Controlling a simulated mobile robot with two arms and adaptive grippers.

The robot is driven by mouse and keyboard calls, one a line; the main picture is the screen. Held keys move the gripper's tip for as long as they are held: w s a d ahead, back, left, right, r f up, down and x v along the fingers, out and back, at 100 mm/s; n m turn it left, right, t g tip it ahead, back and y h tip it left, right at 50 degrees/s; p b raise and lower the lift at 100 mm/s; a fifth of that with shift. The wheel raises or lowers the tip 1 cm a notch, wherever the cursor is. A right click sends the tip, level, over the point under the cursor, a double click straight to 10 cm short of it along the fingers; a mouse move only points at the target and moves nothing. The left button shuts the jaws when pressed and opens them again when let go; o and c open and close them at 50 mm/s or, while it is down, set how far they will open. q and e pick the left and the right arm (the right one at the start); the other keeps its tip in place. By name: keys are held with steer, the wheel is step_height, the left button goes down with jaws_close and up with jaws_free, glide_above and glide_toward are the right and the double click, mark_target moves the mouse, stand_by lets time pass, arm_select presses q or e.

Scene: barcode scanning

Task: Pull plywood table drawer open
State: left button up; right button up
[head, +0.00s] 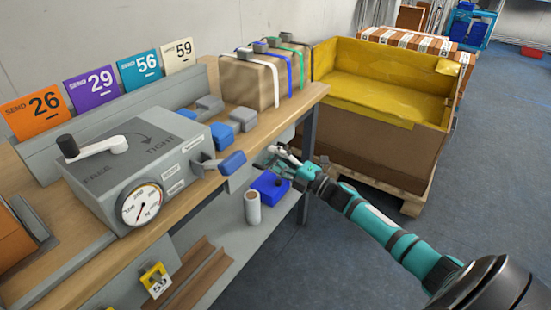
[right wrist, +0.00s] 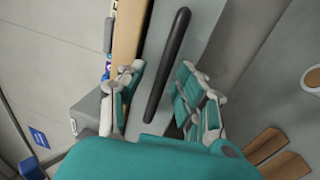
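The plywood-topped table (head: 295,105) runs along the wall in the head view. In the right wrist view its plywood edge (right wrist: 128,40) runs beside a grey drawer front (right wrist: 205,32) that carries a long black bar handle (right wrist: 168,65). The drawer front looks closed against the table. My right gripper (head: 280,155) is at the table's front edge, with its arm coming from the lower right. In the right wrist view the gripper (right wrist: 160,98) is open, with a finger on either side of the handle; contact cannot be told. My left gripper is not in view.
A grey box with crank and dial (head: 130,175) stands on the table. A blue bin (head: 270,187) and a pale cylinder (head: 253,207) are on the lower shelf. A yellow-lined crate (head: 375,140) on a pallet stands behind my right arm. The floor (head: 330,265) in front is clear.

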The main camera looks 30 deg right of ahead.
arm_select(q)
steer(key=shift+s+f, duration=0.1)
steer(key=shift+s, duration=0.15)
arm_select(e)
steer(key=shift+c, duration=0.9)
jaws_close()
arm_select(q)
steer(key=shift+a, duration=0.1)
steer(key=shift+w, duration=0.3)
arm_select(e)
steer(key=shift+s, duration=0.15)
